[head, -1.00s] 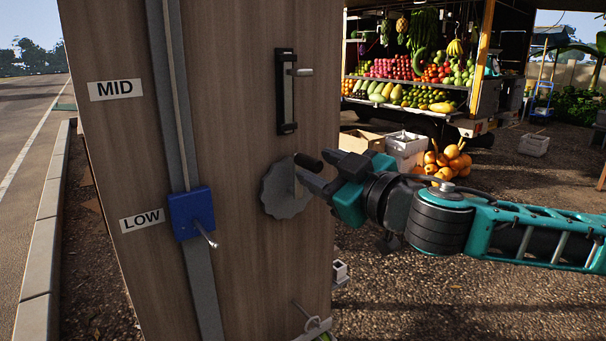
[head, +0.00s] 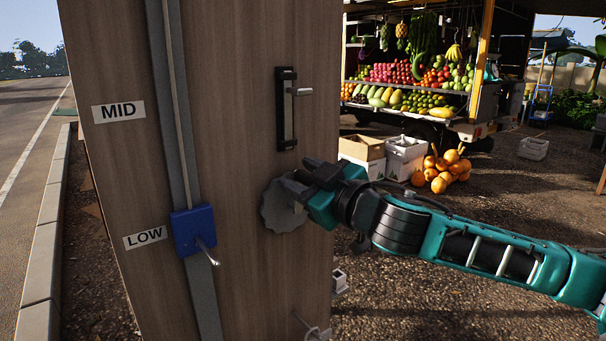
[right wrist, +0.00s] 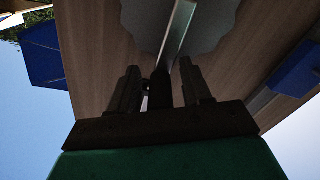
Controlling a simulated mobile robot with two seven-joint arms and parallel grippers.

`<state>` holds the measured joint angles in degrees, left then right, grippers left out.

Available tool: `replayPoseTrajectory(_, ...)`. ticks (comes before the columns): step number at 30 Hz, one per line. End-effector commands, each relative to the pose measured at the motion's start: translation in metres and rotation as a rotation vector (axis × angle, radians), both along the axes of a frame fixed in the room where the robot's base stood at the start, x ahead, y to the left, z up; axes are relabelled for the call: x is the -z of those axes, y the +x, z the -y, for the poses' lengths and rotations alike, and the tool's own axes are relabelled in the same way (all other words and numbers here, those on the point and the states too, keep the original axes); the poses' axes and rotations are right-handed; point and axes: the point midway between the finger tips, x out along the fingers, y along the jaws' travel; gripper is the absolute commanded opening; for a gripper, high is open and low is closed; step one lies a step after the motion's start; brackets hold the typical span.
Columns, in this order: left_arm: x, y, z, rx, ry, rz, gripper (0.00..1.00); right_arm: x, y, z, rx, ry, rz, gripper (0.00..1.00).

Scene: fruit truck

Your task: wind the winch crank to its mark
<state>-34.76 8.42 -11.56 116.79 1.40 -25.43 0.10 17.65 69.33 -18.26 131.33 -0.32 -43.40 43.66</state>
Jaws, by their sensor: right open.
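The winch crank has a grey scalloped disc (head: 281,207) on the wooden panel; the disc also shows in the right wrist view (right wrist: 222,22). Its pale metal crank arm (right wrist: 177,35) runs down toward my fingers in the right wrist view. My right gripper (head: 306,180) is at the crank, in front of the disc's upper right edge, and hides the handle in the head view. In the right wrist view its two fingers (right wrist: 160,90) stand apart, with the dark handle seemingly between them; contact is too dark to tell. No mark for the crank can be made out. My left gripper is not in view.
A blue slider (head: 193,230) with a metal lever sits beside the LOW label (head: 145,237), below the MID label (head: 118,111). A black-framed latch (head: 287,110) is above the crank. Crates (head: 405,150), orange fruit (head: 440,170) and a fruit stall stand behind at right.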

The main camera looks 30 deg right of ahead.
Motion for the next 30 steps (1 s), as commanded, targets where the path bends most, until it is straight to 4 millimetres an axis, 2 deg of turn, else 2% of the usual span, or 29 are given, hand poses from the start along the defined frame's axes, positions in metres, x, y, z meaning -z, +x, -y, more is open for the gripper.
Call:
replayPoseTrajectory(8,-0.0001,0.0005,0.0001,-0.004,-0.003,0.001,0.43,0.0001,0.0010,-0.0005,-0.001,-0.001,0.001,0.49)
replayPoseTrajectory(24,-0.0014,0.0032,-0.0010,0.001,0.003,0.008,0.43,-0.0001,0.0010,0.0004,0.002,-0.002,0.001,0.00)
replayPoseTrajectory(30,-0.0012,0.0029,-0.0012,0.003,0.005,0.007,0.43,-0.0003,0.0013,0.0011,0.004,-0.004,0.001,0.00)
